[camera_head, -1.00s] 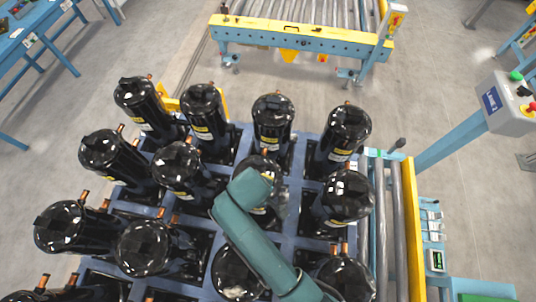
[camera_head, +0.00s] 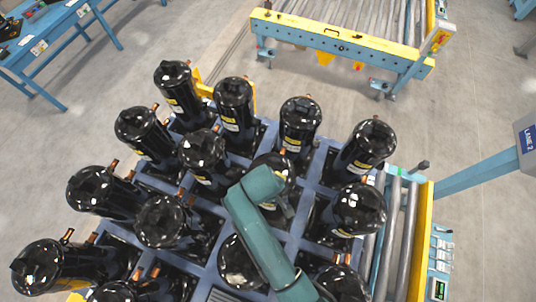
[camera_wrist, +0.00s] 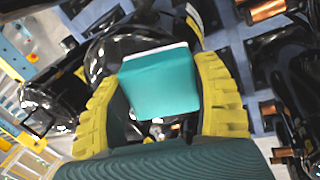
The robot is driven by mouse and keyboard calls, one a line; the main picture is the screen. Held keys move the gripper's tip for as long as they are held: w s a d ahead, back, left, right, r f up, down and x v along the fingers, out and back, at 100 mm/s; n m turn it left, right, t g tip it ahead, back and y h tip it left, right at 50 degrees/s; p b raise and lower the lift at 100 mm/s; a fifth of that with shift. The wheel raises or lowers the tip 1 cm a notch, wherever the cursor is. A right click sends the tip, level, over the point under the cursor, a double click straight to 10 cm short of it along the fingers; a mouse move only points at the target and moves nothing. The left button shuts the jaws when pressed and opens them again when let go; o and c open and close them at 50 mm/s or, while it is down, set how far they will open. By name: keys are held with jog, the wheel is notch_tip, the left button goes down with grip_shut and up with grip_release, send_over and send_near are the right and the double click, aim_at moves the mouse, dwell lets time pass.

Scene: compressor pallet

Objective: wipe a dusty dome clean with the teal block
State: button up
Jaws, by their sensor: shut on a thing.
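In the wrist view my gripper (camera_wrist: 160,84), with yellow ribbed fingers, is shut on the teal block (camera_wrist: 158,88), which has a pale far edge. Just beyond the block is the rounded black top of a compressor (camera_wrist: 108,46); I cannot tell whether the block touches it. In the head view my green arm reaches over the middle of the pallet, beside a black compressor dome (camera_head: 272,163) that it partly covers. The block and fingers cannot be made out there. The domes are glossy with bright reflections, and I cannot tell which one carries dust.
Several upright black compressors with copper stubs, such as one (camera_head: 233,95), stand close around my arm on a blue pallet (camera_head: 316,168). A roller conveyor with a yellow rail (camera_head: 419,240) is at right, another conveyor (camera_head: 340,42) at the back. Clear floor lies behind the pallet.

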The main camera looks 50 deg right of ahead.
jog(key=shift+s+d+r+t, duration=0.3)
jog(key=shift+s+r, duration=0.05)
jog(key=shift+r, duration=0.15)
jog(key=shift+s+d, duration=0.25)
jog(key=shift+s, duration=0.55)
jog(key=shift+s+f, duration=0.1)
jog(key=shift+s, duration=0.15)
jog(key=shift+v, duration=2.9)
jog(key=shift+s+d, duration=0.1)
jog(key=v, duration=0.3)
jog(key=shift+d, duration=0.1)
